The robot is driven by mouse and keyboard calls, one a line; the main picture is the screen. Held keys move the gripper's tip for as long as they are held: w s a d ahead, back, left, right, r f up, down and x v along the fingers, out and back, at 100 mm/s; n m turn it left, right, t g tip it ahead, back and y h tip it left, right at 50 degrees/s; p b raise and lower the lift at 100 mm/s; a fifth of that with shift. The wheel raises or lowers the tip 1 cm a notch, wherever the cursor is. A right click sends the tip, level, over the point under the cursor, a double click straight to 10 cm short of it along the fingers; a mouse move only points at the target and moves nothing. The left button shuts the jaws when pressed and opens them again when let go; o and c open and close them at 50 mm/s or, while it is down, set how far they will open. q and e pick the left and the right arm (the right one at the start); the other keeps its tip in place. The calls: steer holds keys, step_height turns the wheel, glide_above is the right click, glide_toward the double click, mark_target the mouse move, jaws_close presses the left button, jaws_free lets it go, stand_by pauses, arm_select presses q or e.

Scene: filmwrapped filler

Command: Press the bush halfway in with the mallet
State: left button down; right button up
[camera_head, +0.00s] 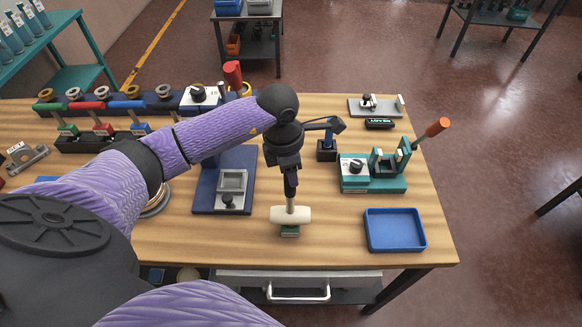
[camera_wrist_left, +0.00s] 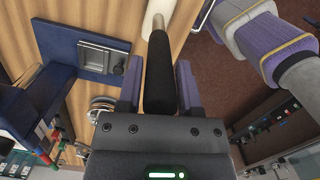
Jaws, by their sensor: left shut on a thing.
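My left gripper (camera_head: 291,182) is shut on the mallet's dark handle (camera_wrist_left: 158,80) and holds it upright, head down. The mallet's pale cream head (camera_head: 290,215) is over a small green block (camera_head: 290,231) near the table's front edge. I cannot tell whether head and block touch. The bush cannot be made out; the mallet head covers the top of the block. In the left wrist view the handle runs away between the two fingers to the pale head (camera_wrist_left: 155,14) at the top. My right gripper is not in view.
A blue tray (camera_head: 395,248) lies to the right on the wooden table (camera_head: 240,254). A teal fixture with an orange-handled lever (camera_head: 437,127) stands behind it. A blue plate with a grey square fixture (camera_head: 232,182) is to the left. Racked tools line the back left.

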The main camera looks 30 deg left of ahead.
arm_select(q)
steer(key=shift+s+f+b, duration=0.1)
steer(key=shift+f+b, duration=0.25)
steer(key=shift+f, duration=0.15)
stand_by(0.5)
stand_by(0.8)
step_height(320, 180, up, 5)
steer(key=p, duration=0.4)
steer(key=shift+r, duration=0.15)
